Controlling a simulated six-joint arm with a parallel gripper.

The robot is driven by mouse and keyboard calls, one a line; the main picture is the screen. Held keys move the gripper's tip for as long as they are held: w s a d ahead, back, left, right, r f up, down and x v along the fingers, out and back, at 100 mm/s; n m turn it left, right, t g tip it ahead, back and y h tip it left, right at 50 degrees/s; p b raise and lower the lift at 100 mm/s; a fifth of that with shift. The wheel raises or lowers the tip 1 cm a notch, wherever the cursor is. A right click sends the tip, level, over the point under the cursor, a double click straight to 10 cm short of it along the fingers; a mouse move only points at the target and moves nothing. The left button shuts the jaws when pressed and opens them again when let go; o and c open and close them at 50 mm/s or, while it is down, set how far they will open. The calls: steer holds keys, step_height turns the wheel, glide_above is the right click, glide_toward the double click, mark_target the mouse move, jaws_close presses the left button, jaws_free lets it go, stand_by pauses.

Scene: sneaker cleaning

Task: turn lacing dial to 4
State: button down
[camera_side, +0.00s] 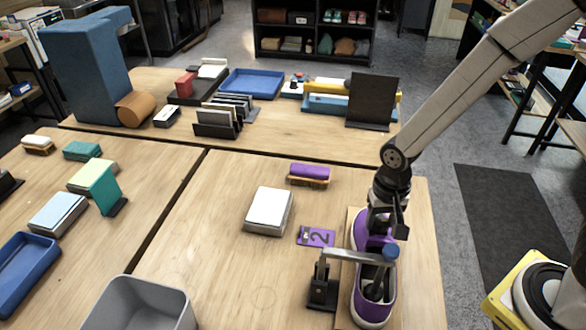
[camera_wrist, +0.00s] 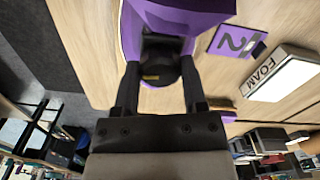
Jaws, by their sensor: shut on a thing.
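A purple sneaker (camera_side: 361,296) with a white sole stands on a wooden board at the right front of the table. It also shows in the wrist view (camera_wrist: 190,18). The dark round lacing dial (camera_wrist: 158,66) has a small yellow mark and sits on the sneaker between my fingers. My gripper (camera_wrist: 160,80) is shut on the dial, one finger on each side. In the side view my gripper (camera_side: 386,222) is low over the sneaker and hides the dial. I cannot read any number on the dial.
A metal clamp arm (camera_side: 350,256) with a blue knob (camera_side: 390,252) reaches over the sneaker, close to my gripper. A purple card marked 2 (camera_side: 315,237), a white-topped FOAM block (camera_side: 269,209) and a purple brush (camera_side: 310,171) lie left. A grey bin (camera_side: 140,298) stands front left.

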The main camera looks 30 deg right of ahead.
mark_target(381, 220)
steer(key=m, duration=0.5)
steer(key=shift+m, duration=0.3)
steer(key=m, duration=0.5)
steer(key=shift+m, duration=0.4)
steer(key=shift+c, duration=0.6)
jaws_free()
steer(key=shift+r, duration=3.95)
